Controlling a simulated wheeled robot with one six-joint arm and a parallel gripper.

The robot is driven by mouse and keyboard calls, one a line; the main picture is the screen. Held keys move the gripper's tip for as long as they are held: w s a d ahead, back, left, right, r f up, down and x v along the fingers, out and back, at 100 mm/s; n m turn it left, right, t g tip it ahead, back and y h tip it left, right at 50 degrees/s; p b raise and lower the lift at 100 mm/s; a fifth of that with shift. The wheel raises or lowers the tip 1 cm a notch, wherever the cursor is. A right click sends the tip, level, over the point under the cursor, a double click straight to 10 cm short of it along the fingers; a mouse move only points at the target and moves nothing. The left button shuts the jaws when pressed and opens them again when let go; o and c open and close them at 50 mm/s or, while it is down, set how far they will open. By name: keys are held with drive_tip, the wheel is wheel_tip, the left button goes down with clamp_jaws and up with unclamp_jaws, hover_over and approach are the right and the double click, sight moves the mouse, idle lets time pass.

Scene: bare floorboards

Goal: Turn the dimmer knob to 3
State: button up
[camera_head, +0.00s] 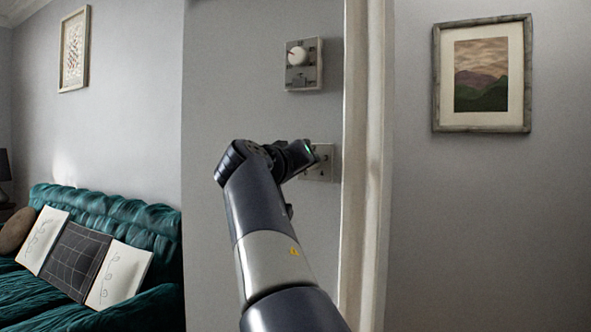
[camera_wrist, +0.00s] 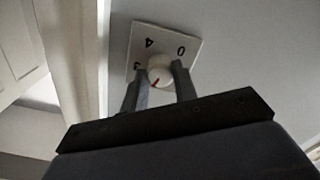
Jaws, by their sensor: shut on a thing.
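The dimmer plate (camera_wrist: 165,38) is a pale square on the wall, with a 4, a 0 and a partly hidden digit, perhaps a 3, at its left. The digits look turned over in the wrist view. The round white dimmer knob (camera_wrist: 160,66) has a red mark pointing down and slightly left, away from the 4 and 0. My gripper (camera_wrist: 160,74) is shut on the knob, one finger on each side. The fingers hide the lower part of the plate. In the head view my gripper (camera_head: 309,156) reaches the plate (camera_head: 321,174) and covers the knob.
A second wall unit (camera_head: 302,76) with a white dial hangs above the dimmer plate. A white door frame (camera_head: 363,165) stands close to the right of the plate. A green sofa (camera_head: 130,215) with cushions is at the left. A framed picture (camera_head: 437,85) hangs at the right.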

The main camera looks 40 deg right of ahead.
drive_tip(key=shift+o, duration=0.2)
drive_tip(key=m+b, duration=0.2)
drive_tip(key=m, duration=0.2)
drive_tip(key=shift+r+m, duration=0.15)
drive_tip(key=shift+m, duration=0.15)
drive_tip(key=shift+r+m+b, duration=0.15)
drive_tip(key=shift+m+b, duration=0.8)
drive_tip(key=shift+m, duration=1.55)
drive_tip(key=o, duration=0.8)
drive_tip(key=shift+a, duration=0.1)
drive_tip(key=shift+c, duration=0.2)
drive_tip(key=shift+o, duration=1)
drive_tip(key=shift+f, duration=0.2)
drive_tip(key=v, duration=1.1)
